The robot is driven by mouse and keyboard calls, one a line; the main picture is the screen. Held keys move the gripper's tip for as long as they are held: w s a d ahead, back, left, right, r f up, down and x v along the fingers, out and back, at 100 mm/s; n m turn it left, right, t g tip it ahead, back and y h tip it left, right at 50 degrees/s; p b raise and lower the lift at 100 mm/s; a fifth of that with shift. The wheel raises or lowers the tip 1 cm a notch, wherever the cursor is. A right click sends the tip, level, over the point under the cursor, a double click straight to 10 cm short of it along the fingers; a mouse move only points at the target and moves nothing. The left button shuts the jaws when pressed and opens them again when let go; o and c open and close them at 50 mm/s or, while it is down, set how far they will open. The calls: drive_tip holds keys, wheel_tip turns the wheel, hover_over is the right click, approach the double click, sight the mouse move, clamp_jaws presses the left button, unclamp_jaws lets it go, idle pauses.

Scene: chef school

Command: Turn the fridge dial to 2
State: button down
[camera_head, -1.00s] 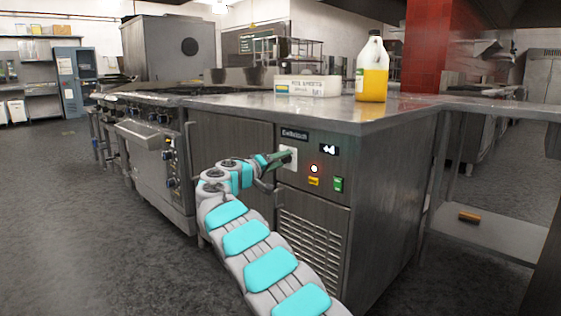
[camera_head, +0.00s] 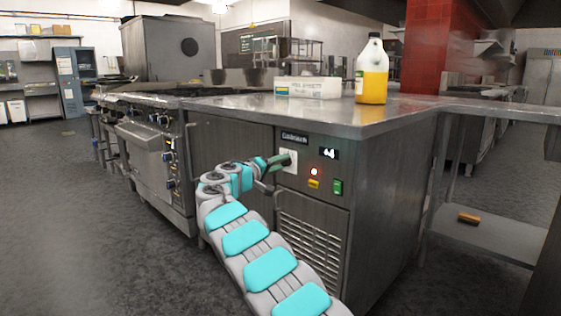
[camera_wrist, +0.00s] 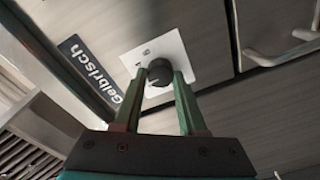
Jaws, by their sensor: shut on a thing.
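The fridge dial (camera_wrist: 159,68) is a round black knob on a white square plate (camera_head: 291,156); the plate is on the steel fridge front (camera_head: 316,205). In the wrist view, my gripper (camera_wrist: 160,76) has its two green fingers on either side of the knob, shut on it. In the head view, my gripper (camera_head: 280,160) reaches the plate from the left and hides the knob. A small black display (camera_head: 329,154) right of the plate shows what looks like a 4, with an unclear mark before it. The knob's pointer is too small to read.
A red light (camera_head: 314,171), a yellow switch (camera_head: 314,183) and a green switch (camera_head: 338,187) sit below the display. A jug of yellow liquid (camera_head: 372,75) and a white box (camera_head: 308,87) stand on the counter above. A stove (camera_head: 150,150) is at left.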

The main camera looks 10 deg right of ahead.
drive_tip(key=shift+n+g+p, duration=0.3)
drive_tip(key=shift+n+p, duration=2.9)
drive_tip(key=shift+p, duration=0.85)
drive_tip(key=shift+f, duration=0.1)
drive_tip(key=shift+c, duration=2.4)
unclamp_jaws()
drive_tip(key=shift+a, duration=0.1)
drive_tip(key=b+v, duration=0.1)
drive_tip(key=v, duration=0.6)
drive_tip(key=shift+s+a, duration=0.25)
